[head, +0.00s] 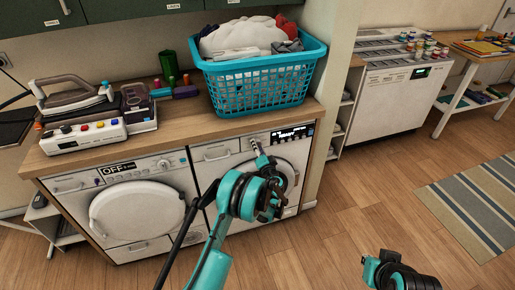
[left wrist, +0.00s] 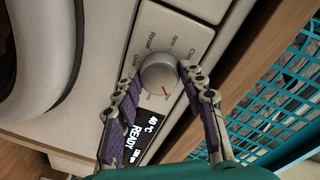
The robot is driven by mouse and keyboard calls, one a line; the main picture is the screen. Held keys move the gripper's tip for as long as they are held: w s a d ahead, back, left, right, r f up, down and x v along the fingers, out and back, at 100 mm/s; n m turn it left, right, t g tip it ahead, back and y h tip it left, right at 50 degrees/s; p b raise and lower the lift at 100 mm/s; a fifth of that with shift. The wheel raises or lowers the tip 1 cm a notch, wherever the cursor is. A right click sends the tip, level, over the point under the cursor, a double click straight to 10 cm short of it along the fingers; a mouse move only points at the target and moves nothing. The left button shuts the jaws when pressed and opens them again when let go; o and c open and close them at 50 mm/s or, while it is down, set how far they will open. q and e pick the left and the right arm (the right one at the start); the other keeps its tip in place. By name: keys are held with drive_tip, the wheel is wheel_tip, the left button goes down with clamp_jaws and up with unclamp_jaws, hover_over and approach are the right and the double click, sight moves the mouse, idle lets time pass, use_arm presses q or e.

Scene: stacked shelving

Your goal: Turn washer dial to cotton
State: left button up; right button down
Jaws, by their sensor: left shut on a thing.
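The washer dial (left wrist: 160,73) is a round silver knob with a red pointer mark on its side towards the display. In the left wrist view, the fingers of my left gripper (left wrist: 164,82) are on either side of the dial and shut on it. "Rinse" can be read beside the dial; other labels are partly hidden or too small. The display (left wrist: 135,132) reads READY and 40 °C. In the head view, my left gripper (head: 257,147) reaches the panel of the right-hand white machine (head: 220,169), covering the dial. My right gripper (head: 396,272) is low at the right, its fingers unclear.
A teal laundry basket (head: 262,90) stands on the wooden counter (head: 172,122) above the machine. A second white machine (head: 130,212) showing OFF is to the left. An iron (head: 72,92) is on the counter. The wooden floor at the right is clear up to a striped rug (head: 470,215).

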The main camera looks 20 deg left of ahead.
use_arm(q)
drive_tip(key=o, duration=1.2)
drive_tip(key=shift+c, duration=0.2)
drive_tip(key=v, duration=1.2)
drive_tip(key=shift+r, duration=0.1)
